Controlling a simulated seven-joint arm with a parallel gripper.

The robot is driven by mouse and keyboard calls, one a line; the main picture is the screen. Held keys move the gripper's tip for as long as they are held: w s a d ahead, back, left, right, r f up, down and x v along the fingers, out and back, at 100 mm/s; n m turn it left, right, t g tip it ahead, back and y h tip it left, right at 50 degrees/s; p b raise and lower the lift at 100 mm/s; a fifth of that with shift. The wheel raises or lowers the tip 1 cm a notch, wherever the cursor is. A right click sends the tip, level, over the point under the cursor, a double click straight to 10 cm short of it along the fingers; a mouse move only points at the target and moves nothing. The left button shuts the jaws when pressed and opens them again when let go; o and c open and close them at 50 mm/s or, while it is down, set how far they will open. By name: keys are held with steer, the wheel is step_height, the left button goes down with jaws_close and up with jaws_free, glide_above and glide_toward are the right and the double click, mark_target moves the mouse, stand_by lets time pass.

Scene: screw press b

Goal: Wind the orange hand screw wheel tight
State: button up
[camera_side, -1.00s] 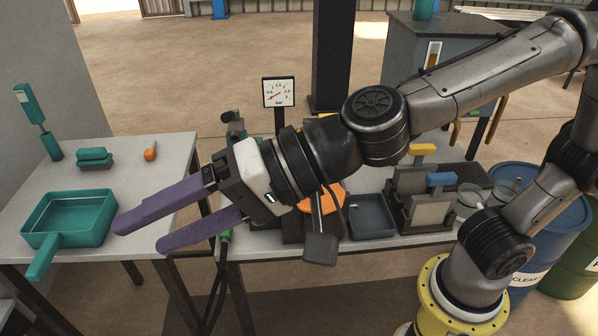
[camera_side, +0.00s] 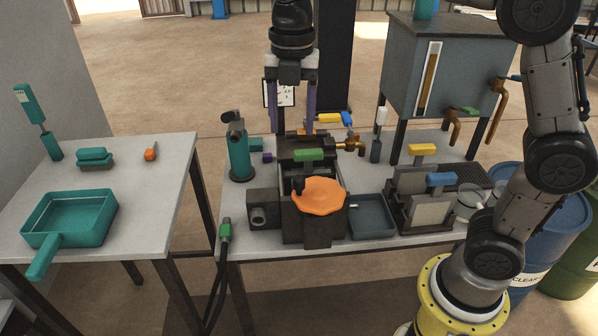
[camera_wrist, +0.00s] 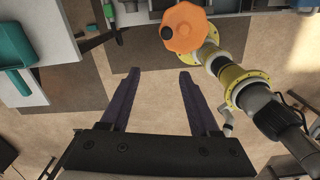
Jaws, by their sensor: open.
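The orange hand screw wheel (camera_side: 319,196) sits on the front of the dark press (camera_side: 315,231) at the near edge of the middle table. A dark knob stands up on the wheel's left side. The wheel also shows at the top of the wrist view (camera_wrist: 186,28), with its black knob on the left. My gripper (camera_side: 296,128) points down behind the wheel, above the back of the press. Its two purple fingers are apart with nothing between them; they also show spread in the wrist view (camera_wrist: 158,74). The gripper is not touching the wheel.
A teal cylinder (camera_side: 239,155) stands left of the press, and a grey tray (camera_side: 372,217) lies to its right. Yellow- and blue-handled plates (camera_side: 424,207) stand further right. A gauge (camera_side: 272,93) is partly hidden behind my gripper. A black hose (camera_side: 218,270) hangs at the left.

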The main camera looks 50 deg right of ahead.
mark_target(299, 177)
steer(key=shift+m, duration=0.6)
steer(key=d+f, duration=0.1)
steer(key=f, duration=0.4)
steer(key=d+f, duration=0.1)
steer(key=f, duration=0.3)
steer(key=w+d+f, duration=0.1)
steer(key=f, duration=0.4)
steer(key=shift+d+f, duration=0.1)
steer(key=shift+f, duration=0.25)
steer(key=shift+c, duration=0.3)
jaws_close()
